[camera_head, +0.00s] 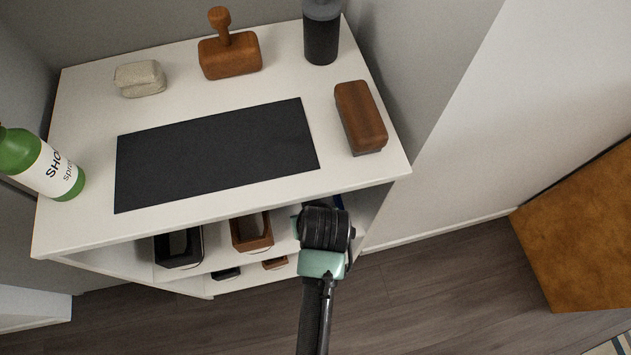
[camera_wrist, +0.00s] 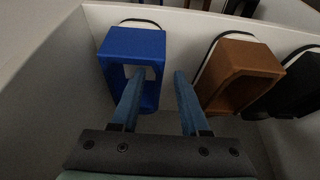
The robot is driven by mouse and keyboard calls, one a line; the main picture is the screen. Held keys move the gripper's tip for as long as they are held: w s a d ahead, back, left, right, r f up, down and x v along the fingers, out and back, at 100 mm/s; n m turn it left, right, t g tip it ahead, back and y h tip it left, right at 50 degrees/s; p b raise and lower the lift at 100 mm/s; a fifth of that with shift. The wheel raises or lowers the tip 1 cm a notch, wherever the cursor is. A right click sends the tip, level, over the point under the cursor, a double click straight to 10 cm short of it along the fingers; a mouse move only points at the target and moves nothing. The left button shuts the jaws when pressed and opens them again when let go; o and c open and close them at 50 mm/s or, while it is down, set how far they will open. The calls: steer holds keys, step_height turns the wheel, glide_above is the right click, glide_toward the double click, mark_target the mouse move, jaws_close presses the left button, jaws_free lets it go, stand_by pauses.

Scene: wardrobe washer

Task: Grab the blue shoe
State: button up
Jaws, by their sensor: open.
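The blue shoe (camera_wrist: 133,42) stands in a shelf compartment of the white cabinet, blocky with a pale sole edge, in the wrist view. The left finger overlaps the shoe's opening in the picture and the right finger is just right of the shoe. I cannot tell whether either finger touches it. In the head view my fingertips are hidden under the cabinet top.
A brown shoe (camera_wrist: 238,75) stands close on the right, with a black shoe (camera_wrist: 290,88) beyond it. The cabinet top (camera_head: 90,225) overhangs the shelf. It carries a black mat (camera_head: 215,150), brushes, a dark canister (camera_head: 321,40) and a green spray bottle (camera_head: 45,165).

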steer(key=b+x, duration=0.3)
steer(key=x, duration=0.3)
steer(key=shift+w+f, duration=0.1)
steer(key=shift+f, duration=0.15)
jaws_close()
stand_by(1.2)
